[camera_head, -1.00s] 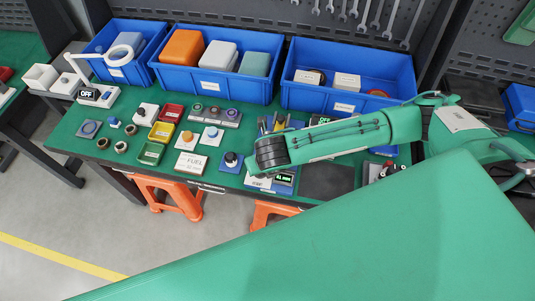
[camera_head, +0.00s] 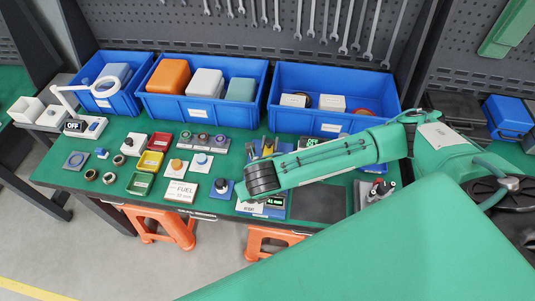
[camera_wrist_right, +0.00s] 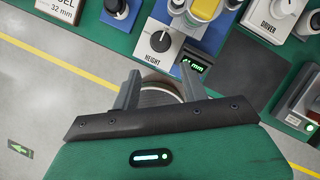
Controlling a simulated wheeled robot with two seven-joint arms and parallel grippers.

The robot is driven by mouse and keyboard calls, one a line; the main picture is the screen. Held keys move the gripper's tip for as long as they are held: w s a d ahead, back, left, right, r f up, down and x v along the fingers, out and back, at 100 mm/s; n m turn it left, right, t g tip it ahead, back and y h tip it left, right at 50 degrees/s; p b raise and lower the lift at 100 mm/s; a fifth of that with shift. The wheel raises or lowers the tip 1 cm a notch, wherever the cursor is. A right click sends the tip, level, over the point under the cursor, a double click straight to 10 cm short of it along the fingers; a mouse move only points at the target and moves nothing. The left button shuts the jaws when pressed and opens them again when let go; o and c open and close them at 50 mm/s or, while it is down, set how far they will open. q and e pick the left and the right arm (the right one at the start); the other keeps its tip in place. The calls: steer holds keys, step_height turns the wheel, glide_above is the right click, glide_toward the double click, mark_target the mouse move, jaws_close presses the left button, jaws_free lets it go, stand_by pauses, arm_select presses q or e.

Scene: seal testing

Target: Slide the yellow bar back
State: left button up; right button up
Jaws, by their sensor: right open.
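The yellow bar shows as a yellow block (camera_wrist_right: 205,9) at the top edge of the right wrist view, cut off by the frame. In the head view a small yellow piece (camera_head: 267,148) shows behind my right arm's end, partly hidden. The blue device with a HEIGHT knob (camera_wrist_right: 160,41) and a green-lit mm display (camera_wrist_right: 194,65) sits in front of it. My right gripper (camera_wrist_right: 161,70) is open and empty, its two fingers spread near the front of the HEIGHT device and apart from the yellow block. My left gripper is not in view.
Blue bins (camera_head: 206,106) stand along the back of the green bench (camera_head: 118,205). Buttons and small trays, including a yellow tray (camera_head: 151,162), lie left of the device. A dark pad (camera_wrist_right: 252,66) is to its right. Orange stools (camera_head: 160,224) stand below.

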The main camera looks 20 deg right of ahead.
mark_target(269, 141)
steer(key=shift+o, duration=0.3)
